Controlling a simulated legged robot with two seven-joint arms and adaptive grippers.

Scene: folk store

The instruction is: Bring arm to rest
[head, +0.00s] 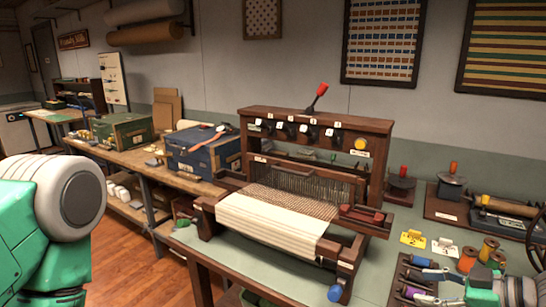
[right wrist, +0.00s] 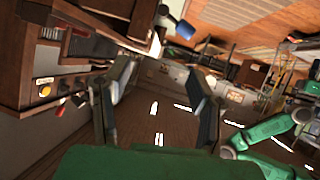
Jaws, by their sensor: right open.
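My right gripper (head: 424,285) is at the bottom right of the head view, over the right part of the green-topped table (head: 375,285). In the right wrist view its two fingers (right wrist: 162,95) stand wide apart with nothing between them. The wooden loom (head: 300,122), with a cream woven cloth (head: 268,226), stands left of this gripper, apart from it. The loom also shows turned on its side at the left of the right wrist view (right wrist: 35,65). My left arm shows only as a green and white part at the left edge; its gripper is out of view.
Several thread spools (head: 468,260), a yellow tag (head: 412,238) and a white tag (head: 445,246) lie near the right gripper. A blue box (head: 203,152) and a green box (head: 122,130) stand on the bench behind left. Wooden floor (head: 125,262) is open at left.

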